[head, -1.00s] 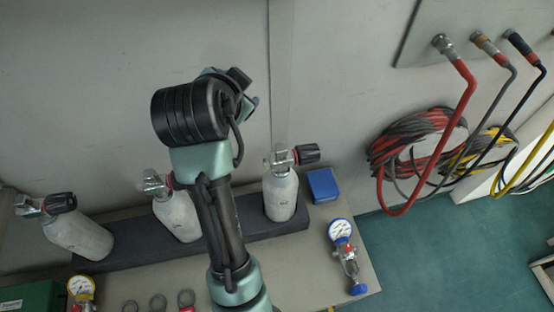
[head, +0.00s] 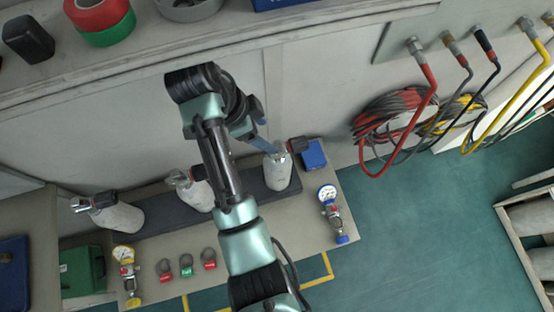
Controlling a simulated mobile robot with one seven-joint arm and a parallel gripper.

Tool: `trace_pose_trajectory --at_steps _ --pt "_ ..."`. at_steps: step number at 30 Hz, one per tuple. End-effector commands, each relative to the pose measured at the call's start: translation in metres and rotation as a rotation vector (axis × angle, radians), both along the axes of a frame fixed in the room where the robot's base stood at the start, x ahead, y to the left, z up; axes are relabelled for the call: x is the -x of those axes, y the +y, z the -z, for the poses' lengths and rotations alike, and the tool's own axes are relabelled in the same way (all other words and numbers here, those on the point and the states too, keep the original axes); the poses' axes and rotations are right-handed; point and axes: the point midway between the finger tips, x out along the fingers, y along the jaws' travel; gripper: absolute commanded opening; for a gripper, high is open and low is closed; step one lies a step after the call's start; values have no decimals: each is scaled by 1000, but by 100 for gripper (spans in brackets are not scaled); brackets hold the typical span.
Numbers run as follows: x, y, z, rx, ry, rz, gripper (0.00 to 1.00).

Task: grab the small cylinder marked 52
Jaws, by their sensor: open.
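Three small pale grey cylinders with black-knobbed valves stand in a row on the bench: a left one (head: 119,217), a middle one (head: 199,196) and a right one (head: 278,175). The right one has a faint dark mark; I cannot read a number on any of them, so I cannot tell which is marked 52. My gripper (head: 264,146) is at the valve of the right cylinder, partly hidden by my arm. It is open and holds nothing that I can see. I cannot tell whether it touches the valve.
The cylinders are in a dark block (head: 157,221) on the bench (head: 290,232). A blue box (head: 314,154) stands close right of the right cylinder. A gauge regulator (head: 331,212) is in front. Coiled hoses (head: 390,115) hang on the wall; a shelf (head: 200,50) runs above.

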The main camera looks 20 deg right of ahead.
Motion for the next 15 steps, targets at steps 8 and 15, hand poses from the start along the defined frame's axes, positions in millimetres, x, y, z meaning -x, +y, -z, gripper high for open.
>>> trace_pose_trajectory --at_steps 8,15 --pt "1 -13 31 0 2 -1 72" --pt "3 -23 52 -1 4 -2 72"
